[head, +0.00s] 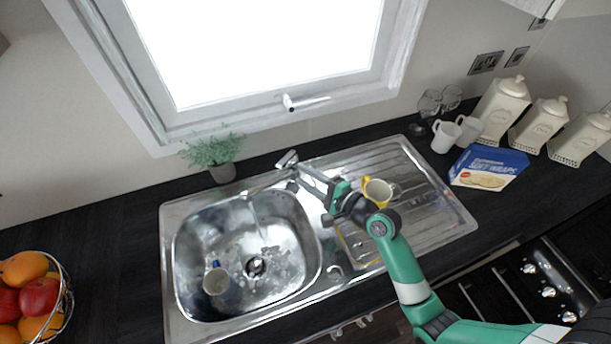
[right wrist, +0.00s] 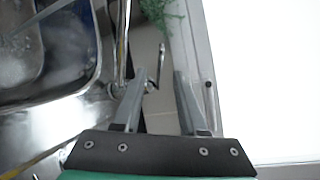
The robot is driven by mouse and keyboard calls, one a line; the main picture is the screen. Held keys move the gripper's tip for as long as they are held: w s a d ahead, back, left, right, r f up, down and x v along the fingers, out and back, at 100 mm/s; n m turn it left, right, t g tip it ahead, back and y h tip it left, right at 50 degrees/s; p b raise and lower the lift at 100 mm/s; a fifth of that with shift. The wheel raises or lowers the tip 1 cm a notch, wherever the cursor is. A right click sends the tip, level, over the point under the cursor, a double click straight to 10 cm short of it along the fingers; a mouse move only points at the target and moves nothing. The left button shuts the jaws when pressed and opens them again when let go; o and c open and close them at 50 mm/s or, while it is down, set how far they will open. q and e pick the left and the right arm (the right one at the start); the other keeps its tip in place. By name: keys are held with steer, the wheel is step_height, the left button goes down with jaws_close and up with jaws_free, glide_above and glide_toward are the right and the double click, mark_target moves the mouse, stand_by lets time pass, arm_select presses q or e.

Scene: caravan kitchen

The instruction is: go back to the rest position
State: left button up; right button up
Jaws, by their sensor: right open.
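My right arm comes in from the lower right in the head view. My right gripper (head: 298,176) is above the back edge of the sink unit, near the tap, with its fingers pointing up and left toward the window. In the right wrist view its two fingers (right wrist: 160,78) stand apart with nothing held between them. The tap (right wrist: 122,50) shows close to the left finger in that view; I cannot tell whether they touch. My left gripper is out of view.
A mug (head: 215,282) lies in the sink basin (head: 180,262). A yellow mug (head: 377,191) is on the drainer beside my right wrist. A plant (head: 215,152) stands behind the sink. White mugs (head: 446,137), a wraps packet (head: 488,167) and canisters (head: 502,110) are right; a fruit bowl (head: 66,300) is left.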

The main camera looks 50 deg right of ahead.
stand_by(0.4)
steer(key=w+a+r+n+t+y+p, duration=0.1)
steer(key=w+a+r+n+t+y, duration=0.3)
steer(key=r, duration=0.7)
steer(key=a+r+n, duration=0.2)
steer(key=a+r, duration=0.4)
steer(key=r, duration=0.4)
steer(key=w+a+r+n+t+y+p, duration=0.1)
steer(key=w+a+r+n+t+y, duration=0.3)
steer(key=r, duration=0.7)
steer(key=s+a+r+n+t+h, duration=0.1)
steer(key=s+r+n+h, duration=0.1)
steer(key=s+r+n, duration=0.5)
steer(key=s+a+r+n+t+h, duration=0.2)
steer(key=s+r+n, duration=0.5)
steer(key=r, duration=0.6)
steer(key=shift+s+r+h, duration=0.25)
steer(key=shift+h, duration=0.05)
